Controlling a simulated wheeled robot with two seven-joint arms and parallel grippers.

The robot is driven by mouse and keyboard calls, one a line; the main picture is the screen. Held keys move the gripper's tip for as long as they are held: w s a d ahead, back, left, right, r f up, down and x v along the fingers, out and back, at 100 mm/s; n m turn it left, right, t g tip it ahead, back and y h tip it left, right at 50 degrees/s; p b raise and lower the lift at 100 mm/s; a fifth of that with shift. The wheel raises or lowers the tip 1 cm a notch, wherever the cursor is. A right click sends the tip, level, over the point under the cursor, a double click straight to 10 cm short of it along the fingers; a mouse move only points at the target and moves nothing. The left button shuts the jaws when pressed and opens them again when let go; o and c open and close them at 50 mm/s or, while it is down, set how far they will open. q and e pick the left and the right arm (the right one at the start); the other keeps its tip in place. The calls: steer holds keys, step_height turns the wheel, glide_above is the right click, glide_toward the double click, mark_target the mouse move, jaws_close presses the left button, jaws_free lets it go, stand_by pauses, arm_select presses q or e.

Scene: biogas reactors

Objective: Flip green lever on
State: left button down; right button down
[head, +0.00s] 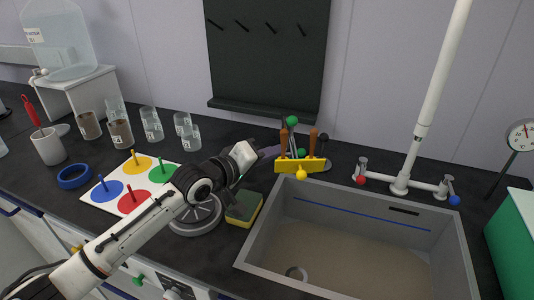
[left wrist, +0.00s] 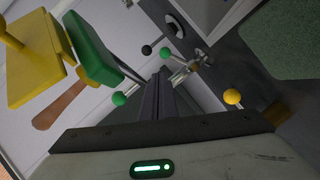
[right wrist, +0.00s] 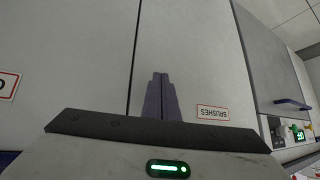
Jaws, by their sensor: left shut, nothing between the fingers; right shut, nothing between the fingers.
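A green ball knob (head: 292,121) stands above the yellow rack behind the sink in the head view. The left wrist view shows a green ball knob (left wrist: 119,98) left of my fingers and a second, smaller one (left wrist: 194,64) beyond them. A black knob (left wrist: 146,50) and a yellow knob (left wrist: 232,96) also show there. I cannot tell which way the green lever is set. My left gripper (head: 274,151) is shut and empty, just left of the rack; its fingers also show in the left wrist view (left wrist: 165,85). My right gripper (right wrist: 160,90) is shut and empty before pale cabinet doors.
The yellow rack (head: 288,166) holds wooden-handled tools. The grey sink (head: 455,235) and the white tap (head: 400,184) lie to the right. A sponge (head: 243,208), a board with coloured discs (head: 96,207) and glass jars (head: 152,125) are on the dark counter to the left.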

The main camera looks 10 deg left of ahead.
arm_select(q)
steer(key=shift+v, duration=1.2)
